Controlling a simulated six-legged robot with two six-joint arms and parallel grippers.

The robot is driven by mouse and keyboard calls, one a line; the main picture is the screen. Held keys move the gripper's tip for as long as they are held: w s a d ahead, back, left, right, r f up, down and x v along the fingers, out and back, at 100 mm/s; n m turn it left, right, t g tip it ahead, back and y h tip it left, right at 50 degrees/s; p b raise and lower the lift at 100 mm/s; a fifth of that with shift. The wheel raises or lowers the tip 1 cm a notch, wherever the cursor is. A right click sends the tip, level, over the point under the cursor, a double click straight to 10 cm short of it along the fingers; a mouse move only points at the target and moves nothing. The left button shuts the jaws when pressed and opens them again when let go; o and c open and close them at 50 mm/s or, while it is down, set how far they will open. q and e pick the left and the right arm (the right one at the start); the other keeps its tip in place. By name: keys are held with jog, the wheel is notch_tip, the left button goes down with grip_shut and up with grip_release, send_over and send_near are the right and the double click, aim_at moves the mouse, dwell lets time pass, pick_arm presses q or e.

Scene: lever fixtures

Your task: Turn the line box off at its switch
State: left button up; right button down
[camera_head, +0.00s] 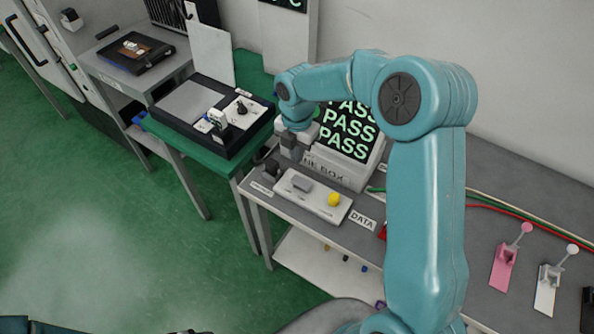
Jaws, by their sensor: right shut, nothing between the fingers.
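The line box (340,170) is a pale box on the grey bench, with part of its "BOX" label readable. Its dark screen (346,132) shows "PASS" in green on several lines. My right arm reaches over from the right and covers the screen's right side and upper edge. My right gripper (291,155) is shut and empty at the left end of the line box, pointing down. Whether it touches the box I cannot tell. I cannot make out the switch; the gripper may cover it. My left gripper is not in view.
A white panel (314,199) with a grey block and a yellow knob (334,199) lies in front of the line box. A "DATA" label (362,220) is beside it. Pink (505,265) and white (546,290) lever fixtures stand at right. A green table (166,135) bears a black device.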

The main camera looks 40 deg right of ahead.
aim_at(297, 180)
notch_tip(297, 180, down, 8)
jog(key=shift+r+p, duration=0.2)
jog(key=shift+p, duration=0.4)
jog(key=shift+a+f, duration=0.1)
jog(key=shift+f, duration=0.4)
jog(key=shift+f, duration=0.1)
